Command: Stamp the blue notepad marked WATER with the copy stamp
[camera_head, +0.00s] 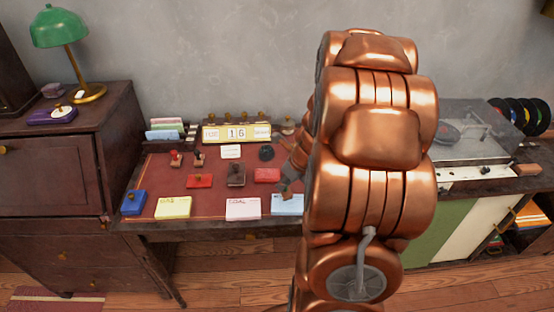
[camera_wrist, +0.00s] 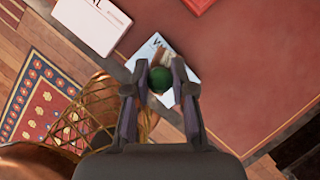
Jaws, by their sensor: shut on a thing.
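The pale blue notepad (camera_head: 284,209) lies at the front edge of the desk's red top, right of the pink one. In the wrist view the notepad (camera_wrist: 190,71) shows a "W", with the rest of its word covered. My gripper (camera_wrist: 160,86) is shut on a stamp with a round green knob (camera_wrist: 160,79). The stamp is over the notepad, and I cannot tell whether its face touches the paper. In the head view my gripper (camera_head: 288,189) is partly hidden by my copper arm, and the stamp is hard to make out.
A yellow notepad (camera_head: 173,207) and a pink notepad (camera_head: 243,209) lie to the left, with a blue box (camera_head: 134,202). Behind are red pads (camera_head: 199,181), a dark stamp (camera_head: 236,176) and two small stamps (camera_head: 198,160). A yellow calendar (camera_head: 237,132) stands at the back.

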